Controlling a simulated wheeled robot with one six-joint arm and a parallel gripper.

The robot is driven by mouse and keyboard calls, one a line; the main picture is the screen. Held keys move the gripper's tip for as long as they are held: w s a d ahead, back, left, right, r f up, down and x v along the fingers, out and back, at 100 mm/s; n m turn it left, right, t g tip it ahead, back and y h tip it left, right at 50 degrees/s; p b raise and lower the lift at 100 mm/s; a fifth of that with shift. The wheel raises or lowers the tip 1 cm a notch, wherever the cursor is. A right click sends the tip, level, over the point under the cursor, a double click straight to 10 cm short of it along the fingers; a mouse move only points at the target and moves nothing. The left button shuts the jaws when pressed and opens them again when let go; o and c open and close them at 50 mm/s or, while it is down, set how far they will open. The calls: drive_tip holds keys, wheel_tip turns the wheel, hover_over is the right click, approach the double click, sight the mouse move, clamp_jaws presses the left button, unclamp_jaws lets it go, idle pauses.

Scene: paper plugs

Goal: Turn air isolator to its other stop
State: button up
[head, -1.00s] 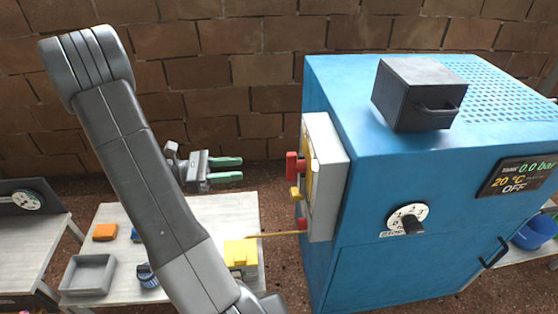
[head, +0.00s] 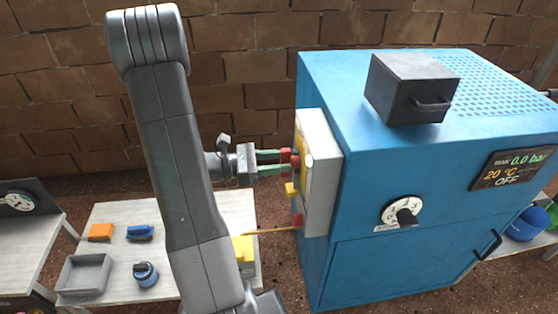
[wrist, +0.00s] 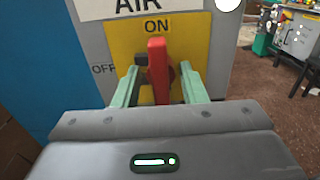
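In the head view the isolator's grey panel (head: 321,165) is on the left side of the blue cabinet. My gripper (wrist: 159,82) is open, with one green finger on each side of the handle and gaps visible. It also shows in the head view (head: 285,161), level with the red handle. The handle's lower part is hidden behind my gripper in the wrist view.
The blue cabinet (head: 350,235) carries a dark box (head: 410,90) on top and a dial (head: 402,211) on its front. Below the red handle sit a yellow handle (head: 291,188) and another red part (head: 297,219). A low table (head: 110,213) stands left.

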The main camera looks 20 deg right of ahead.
drive_tip(key=shift+d, duration=0.15)
clamp_jaws()
drive_tip(key=shift+r+n+p, duration=0.1)
drive_tip(key=shift+n+p, duration=0.2)
drive_tip(key=shift+p, duration=0.25)
drive_tip(key=shift+w+d+f+n+p, duration=0.1)
drive_tip(key=shift+w+f+n+p, duration=0.05)
drive_tip(key=shift+n+p, duration=2.6)
drive_tip(key=shift+w+a+f+n+p, duration=0.1)
drive_tip(key=shift+f+n+p, duration=0.1)
drive_tip(key=shift+n+p, duration=2.5)
drive_tip(key=shift+w+d+f+n+p, duration=0.1)
drive_tip(key=shift+w+f+n+p, duration=0.05)
drive_tip(key=shift+n+p, duration=2.6)
drive_tip(key=shift+n+b, duration=0.45)
drive_tip(key=shift+n, duration=0.05)
